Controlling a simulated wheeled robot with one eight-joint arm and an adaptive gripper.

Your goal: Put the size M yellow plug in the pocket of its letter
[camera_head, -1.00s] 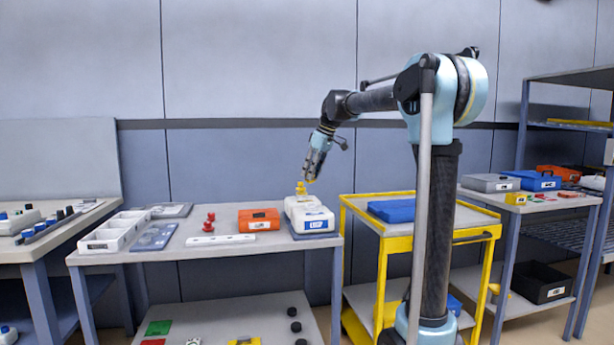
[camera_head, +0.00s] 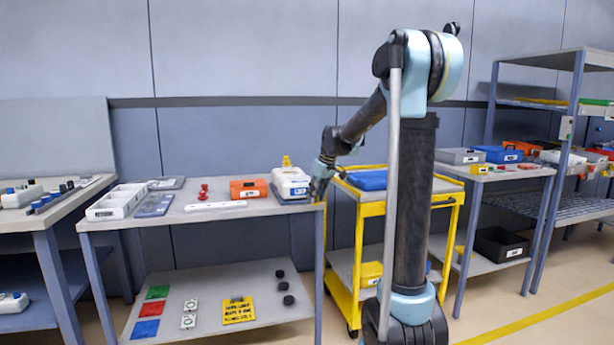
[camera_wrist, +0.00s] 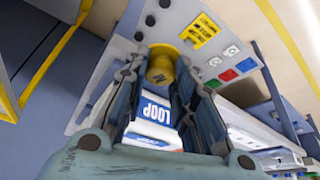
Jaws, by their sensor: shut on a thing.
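My gripper (camera_wrist: 160,78) is shut on a yellow plug (camera_wrist: 160,66) in the wrist view. The plug is round with a dark mark on its side, too small to read. In the head view my gripper (camera_head: 318,190) hangs by the right front of a white unit (camera_head: 290,182); the held plug cannot be made out there. The unit's LOOP label (camera_wrist: 153,110) shows between my fingers in the wrist view. Another yellow piece (camera_head: 287,161) stands on top of the unit, apart from my gripper. I cannot tell which pocket bears the letter M.
On the table stand a white compartment tray (camera_head: 117,201), a blue-grey tray (camera_head: 154,205), a white strip (camera_head: 215,205), red pieces (camera_head: 203,192) and an orange box (camera_head: 248,189). A yellow cart (camera_head: 372,208) stands close right. The lower shelf (camera_head: 200,285) holds coloured squares and a yellow sign.

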